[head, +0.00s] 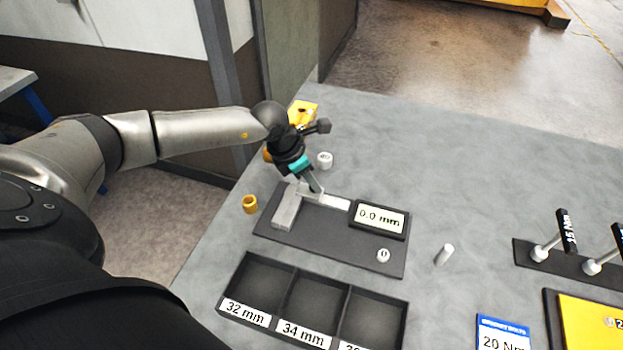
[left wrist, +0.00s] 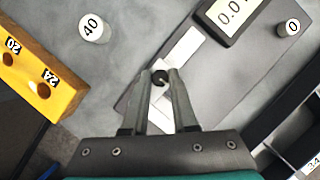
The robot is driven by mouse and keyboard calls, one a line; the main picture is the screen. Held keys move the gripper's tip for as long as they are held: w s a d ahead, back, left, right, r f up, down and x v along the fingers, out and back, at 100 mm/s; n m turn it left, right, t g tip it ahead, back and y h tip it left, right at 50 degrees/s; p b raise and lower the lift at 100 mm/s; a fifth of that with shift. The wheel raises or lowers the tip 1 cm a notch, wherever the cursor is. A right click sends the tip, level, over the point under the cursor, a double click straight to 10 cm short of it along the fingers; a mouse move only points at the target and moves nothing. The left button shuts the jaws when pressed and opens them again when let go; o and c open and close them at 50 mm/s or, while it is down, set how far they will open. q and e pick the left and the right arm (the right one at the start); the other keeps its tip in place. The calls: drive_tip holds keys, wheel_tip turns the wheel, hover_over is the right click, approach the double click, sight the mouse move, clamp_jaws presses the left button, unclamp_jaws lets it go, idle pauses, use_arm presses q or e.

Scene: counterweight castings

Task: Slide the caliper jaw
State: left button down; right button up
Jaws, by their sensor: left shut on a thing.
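The caliper is a dark plate (head: 335,245) on the grey table, with a pale rail (head: 333,201) and a display (head: 380,218) reading 0.0 mm. A light grey jaw block (head: 287,208) stands at the plate's left end. My left gripper (head: 316,190) is down at the rail beside this block. In the left wrist view its fingers (left wrist: 161,82) are closed around a small dark round knob (left wrist: 160,76) over the pale jaw and rail. The fingers hide part of the jaw. A round button marked 0 (head: 383,256) is on the plate. My right gripper is not in view.
A three-compartment tray (head: 258,276) labelled 32 mm and 34 mm stands in front. A brass ring (head: 250,203), a white cylinder (head: 325,160), a pale pin (head: 445,254) and a yellow block (head: 302,112) are nearby. Torque tools stand in a rack (head: 535,258) at right.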

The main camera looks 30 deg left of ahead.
use_arm(q)
drive_tip(key=d, duration=0.2)
drive_tip(key=w+d, duration=0.1)
drive_tip(key=d, duration=0.2)
drive_tip(key=shift+w+d, duration=0.2)
drive_tip(key=shift+d, duration=0.15)
drive_tip(key=shift+a, duration=0.1)
drive_tip(key=c, duration=0.7)
unclamp_jaws()
drive_tip(key=v, duration=1.5)
drive_tip(key=shift+s+r, duration=0.15)
